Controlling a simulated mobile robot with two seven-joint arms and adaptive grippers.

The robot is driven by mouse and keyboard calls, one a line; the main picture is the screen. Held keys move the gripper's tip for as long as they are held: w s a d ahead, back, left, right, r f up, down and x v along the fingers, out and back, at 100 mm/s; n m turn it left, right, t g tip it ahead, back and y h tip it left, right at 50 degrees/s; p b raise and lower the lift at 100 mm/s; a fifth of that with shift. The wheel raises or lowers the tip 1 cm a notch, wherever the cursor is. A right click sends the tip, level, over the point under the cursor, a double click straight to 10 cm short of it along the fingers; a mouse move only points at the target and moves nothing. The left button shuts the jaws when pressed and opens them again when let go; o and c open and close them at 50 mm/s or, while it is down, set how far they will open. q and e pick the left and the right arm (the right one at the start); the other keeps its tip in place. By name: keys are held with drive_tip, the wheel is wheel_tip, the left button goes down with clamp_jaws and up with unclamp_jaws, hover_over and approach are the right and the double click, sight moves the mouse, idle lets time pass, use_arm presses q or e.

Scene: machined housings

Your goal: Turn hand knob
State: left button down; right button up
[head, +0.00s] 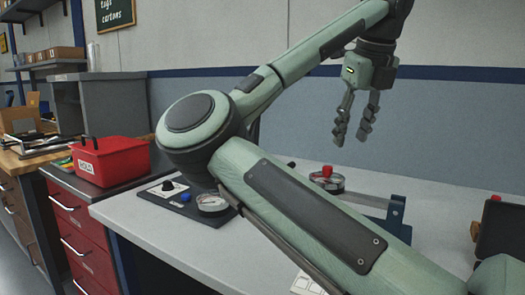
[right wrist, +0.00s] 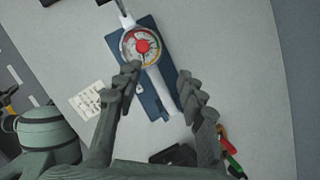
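A red hand knob (head: 327,171) sits at the middle of a round dial (head: 330,184) on the white table (head: 150,226). In the right wrist view the red knob (right wrist: 143,46) is over a dial with coloured bands, mounted on a blue plate (right wrist: 174,62) with a white pipe. My right gripper (head: 352,133) is open and empty, above the table and above the knob, apart from it. In the right wrist view its two fingers (right wrist: 158,77) are spread, with the knob beyond the fingertips. My left gripper is out of view. My right arm hides part of the table.
A dark panel with a blue knob (head: 185,197) and a second gauge (head: 212,203) lies at the table's left. A red box (head: 110,158) stands on a red drawer cabinet further left. A paper sheet (right wrist: 90,97) lies left of the blue plate. A dark case (head: 501,228) is at the right.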

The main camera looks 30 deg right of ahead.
sight(328, 167)
drive_tip(key=shift+t+y, duration=0.3)
drive_tip(key=shift+y, duration=0.3)
drive_tip(key=w+f, duration=0.1)
drive_tip(key=f, duration=0.1)
drive_tip(key=w+a+f, duration=0.1)
drive_tip(key=f, duration=0.2)
drive_tip(key=w+f, duration=0.1)
drive_tip(key=f, duration=0.1)
drive_tip(key=shift+w+a+f, duration=0.15)
drive_tip(key=shift+w+a, duration=0.15)
drive_tip(key=shift+w, duration=0.1)
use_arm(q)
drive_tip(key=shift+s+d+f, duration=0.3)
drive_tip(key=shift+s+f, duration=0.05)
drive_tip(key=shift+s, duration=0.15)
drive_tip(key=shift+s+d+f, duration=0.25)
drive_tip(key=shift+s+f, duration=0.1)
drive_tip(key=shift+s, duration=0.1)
use_arm(e)
drive_tip(key=shift+c, duration=0.2)
clamp_jaws()
